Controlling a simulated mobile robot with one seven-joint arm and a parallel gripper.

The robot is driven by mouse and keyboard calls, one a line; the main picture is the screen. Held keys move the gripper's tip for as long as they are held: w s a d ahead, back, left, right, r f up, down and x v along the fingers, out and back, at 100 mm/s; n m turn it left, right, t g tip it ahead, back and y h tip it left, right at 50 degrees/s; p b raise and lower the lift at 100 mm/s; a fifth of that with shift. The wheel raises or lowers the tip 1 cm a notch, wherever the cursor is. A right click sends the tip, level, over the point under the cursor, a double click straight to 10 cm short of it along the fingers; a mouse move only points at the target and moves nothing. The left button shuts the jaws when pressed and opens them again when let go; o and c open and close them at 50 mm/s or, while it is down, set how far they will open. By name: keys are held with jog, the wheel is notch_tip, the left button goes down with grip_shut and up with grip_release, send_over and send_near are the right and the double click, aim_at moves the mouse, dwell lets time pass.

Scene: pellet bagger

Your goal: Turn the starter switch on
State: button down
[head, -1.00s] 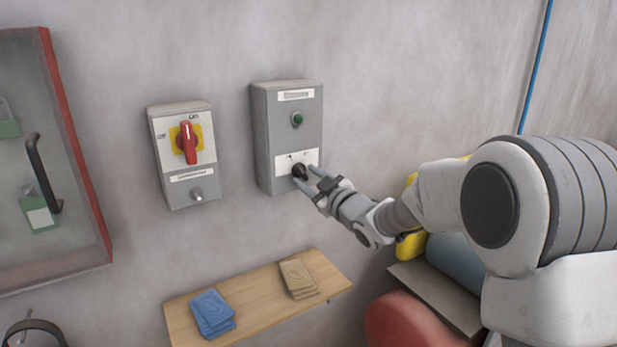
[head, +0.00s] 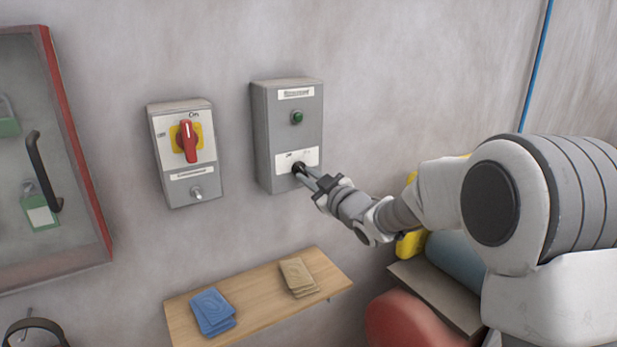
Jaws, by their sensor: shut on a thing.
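The starter box (head: 287,145) is a grey box on the wall with a label at its top and a green button or lamp (head: 297,118) below it. Its black starter switch knob (head: 298,168) sits low on the front, on a white plate (head: 306,156) with markings too small to read. My gripper (head: 304,174) reaches it from the lower right and is shut on the knob. The fingers partly hide the knob, so I cannot tell which way it points.
Left is another grey box (head: 183,180) with a red rotary handle (head: 187,142), pointing up at "On". A glass-fronted cabinet (head: 75,150) hangs at far left. A wooden shelf (head: 255,300) below holds blue packets (head: 212,311) and tan ones (head: 298,276).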

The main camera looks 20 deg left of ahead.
jog(key=m, duration=0.5)
jog(key=shift+m, duration=0.3)
jog(key=m+p, duration=0.1)
jog(key=m, duration=0.4)
jog(key=shift+s+a+m, duration=0.1)
jog(key=shift+s+m, duration=0.05)
jog(key=shift+m, duration=0.25)
jog(key=shift+f, duration=0.1)
jog(key=c, duration=0.9)
grip_release()
jog(key=shift+o, duration=0.2)
jog(key=v, duration=1.7)
jog(key=shift+s, duration=0.15)
